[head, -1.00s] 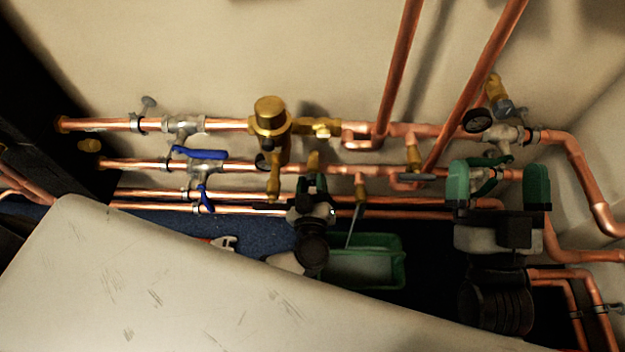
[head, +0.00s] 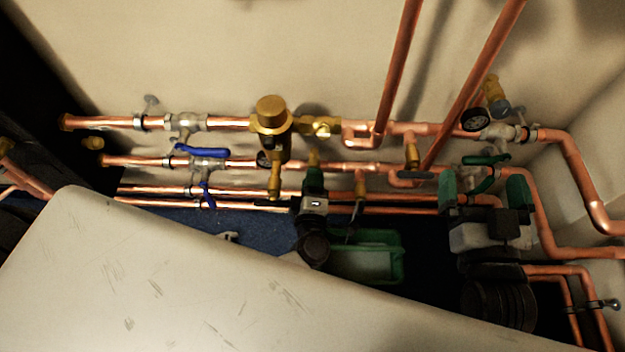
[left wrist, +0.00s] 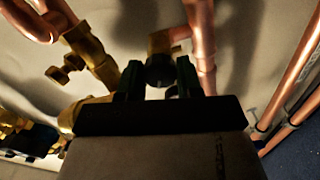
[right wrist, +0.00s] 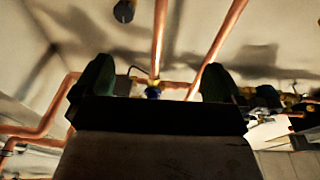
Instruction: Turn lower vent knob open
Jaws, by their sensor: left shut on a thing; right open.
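The lower vent is a brass fitting (head: 313,158) on the lower copper pipe, left of the middle in the head view. Its dark round knob (left wrist: 160,72) shows between the green fingers of my left gripper (head: 314,180) in the left wrist view. My left gripper is shut on this knob. In the head view the gripper hides the knob, and its fingers overlap each other. My right gripper (head: 486,192) is open and empty, in front of the pipes at the right, near a green-handled valve (head: 487,160).
A large brass valve (head: 271,118) stands just above left of my left gripper. Blue lever valves (head: 202,151) sit further left. A green bin (head: 390,262) lies below. A pale scratched panel (head: 130,280) fills the lower left. A gauge (head: 473,120) is at upper right.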

